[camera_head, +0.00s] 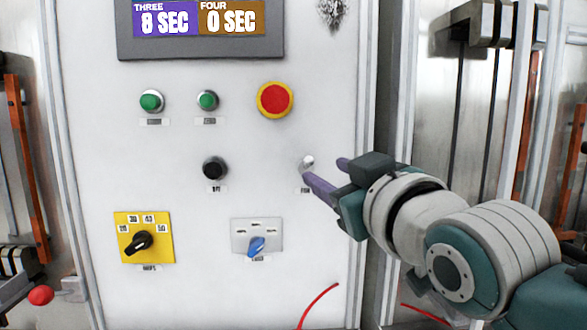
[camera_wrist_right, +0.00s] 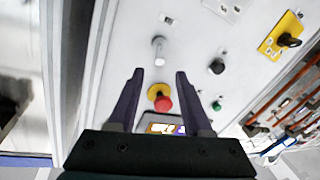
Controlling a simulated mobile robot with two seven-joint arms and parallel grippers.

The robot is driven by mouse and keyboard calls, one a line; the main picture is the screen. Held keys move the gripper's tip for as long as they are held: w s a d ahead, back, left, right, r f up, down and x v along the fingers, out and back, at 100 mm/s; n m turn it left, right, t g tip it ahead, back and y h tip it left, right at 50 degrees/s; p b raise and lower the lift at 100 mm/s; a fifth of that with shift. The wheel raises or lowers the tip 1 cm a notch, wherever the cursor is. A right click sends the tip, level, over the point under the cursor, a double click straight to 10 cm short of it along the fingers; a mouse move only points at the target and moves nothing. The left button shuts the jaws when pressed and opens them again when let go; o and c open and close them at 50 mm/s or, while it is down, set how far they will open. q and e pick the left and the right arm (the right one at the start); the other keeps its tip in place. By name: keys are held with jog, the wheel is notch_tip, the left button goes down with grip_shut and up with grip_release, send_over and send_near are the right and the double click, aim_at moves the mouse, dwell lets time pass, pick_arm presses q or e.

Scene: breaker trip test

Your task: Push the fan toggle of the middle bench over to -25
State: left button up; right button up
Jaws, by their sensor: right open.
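The fan toggle (camera_head: 307,162) is a small silver lever on the white panel, right of the black knob; a small label sits below it. In the right wrist view the toggle (camera_wrist_right: 158,50) is a pale stub ahead of the fingertips, near the middle. Its exact angle is too small to read. My right gripper (camera_head: 323,169) is open and empty, with one purple finger just below the toggle in the head view; contact cannot be told. In the wrist view the gripper (camera_wrist_right: 159,73) has its two fingers spread, with the toggle between their lines. My left gripper is out of view.
On the panel are a red emergency button (camera_head: 275,99), green buttons (camera_head: 151,101), a black knob (camera_head: 215,168), a yellow rotary switch (camera_head: 146,238) and a blue selector (camera_head: 256,246). A display (camera_head: 201,25) is at the top. The panel's right frame edge (camera_head: 367,80) stands behind my right arm.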

aim_at(311, 164)
jog(key=x, duration=0.6)
jog(key=shift+w, duration=0.25)
grip_shut()
jog(key=shift+f, duration=0.1)
dwell(0.4)
